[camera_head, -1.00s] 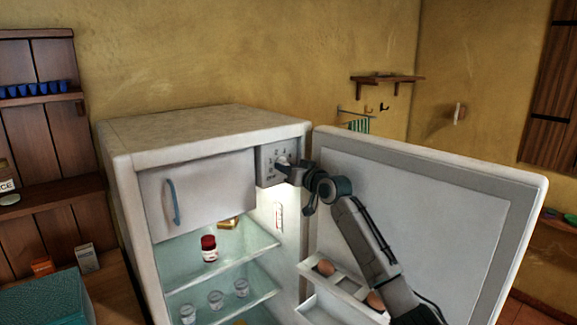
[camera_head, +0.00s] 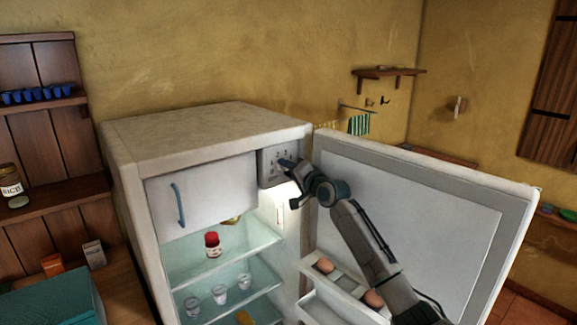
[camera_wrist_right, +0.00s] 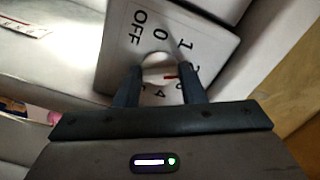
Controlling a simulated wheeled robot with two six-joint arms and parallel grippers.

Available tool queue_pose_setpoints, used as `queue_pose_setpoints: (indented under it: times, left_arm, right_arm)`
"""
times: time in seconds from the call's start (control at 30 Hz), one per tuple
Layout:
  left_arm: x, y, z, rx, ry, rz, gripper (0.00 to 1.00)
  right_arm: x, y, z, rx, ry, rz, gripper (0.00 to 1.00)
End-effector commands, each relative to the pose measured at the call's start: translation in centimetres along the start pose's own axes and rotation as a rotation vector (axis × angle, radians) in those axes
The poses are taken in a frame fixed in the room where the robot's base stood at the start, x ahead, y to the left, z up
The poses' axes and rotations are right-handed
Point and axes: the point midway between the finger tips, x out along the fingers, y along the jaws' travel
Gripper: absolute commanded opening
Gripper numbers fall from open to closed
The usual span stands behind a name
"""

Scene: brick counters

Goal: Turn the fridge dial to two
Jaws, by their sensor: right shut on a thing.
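The fridge (camera_head: 215,128) stands open, with its door (camera_head: 420,200) swung out to the right. The dial panel (camera_head: 268,172) is at its upper right inside corner. In the right wrist view the dial (camera_wrist_right: 157,66) is a pale round knob with a red mark pointing right, toward a numeral partly hidden by the right-hand finger. OFF, 0 and 1 are readable on the panel; lower numerals are partly covered. My right gripper (camera_head: 287,165) is shut on the dial, with one finger on each side (camera_wrist_right: 158,80). My left gripper is not in view.
The open door and its egg rack (camera_head: 343,280) stand close to my right arm. Inside are a red-lidded jar (camera_head: 213,244) and several glasses (camera_head: 219,296) on shelves. A teal box (camera_head: 50,300) is on the counter at left.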

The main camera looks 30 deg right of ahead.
Motion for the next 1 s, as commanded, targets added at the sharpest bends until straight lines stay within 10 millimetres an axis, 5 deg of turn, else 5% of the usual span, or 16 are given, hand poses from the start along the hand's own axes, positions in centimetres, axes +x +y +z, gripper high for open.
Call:
queue_pose_setpoints:
  times: [0.73, 0.77, 0.83, 1.0]
  left_arm:
    - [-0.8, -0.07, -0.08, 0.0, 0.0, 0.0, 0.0]
    - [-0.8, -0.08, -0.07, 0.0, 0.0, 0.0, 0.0]
    - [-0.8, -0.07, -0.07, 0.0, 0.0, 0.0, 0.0]
    - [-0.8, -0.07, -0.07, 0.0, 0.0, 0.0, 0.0]
  right_arm:
    - [-0.01, -0.09, -0.05, 0.087, 0.001, -0.001, 0.14]
    - [-0.01, -0.09, -0.05, 0.087, 0.001, -0.001, 0.4]
    - [-0.01, -0.09, -0.05, 0.087, 0.001, -0.001, 0.54]
    - [-0.01, -0.07, -0.04, 0.087, 0.001, -0.001, 0.58]
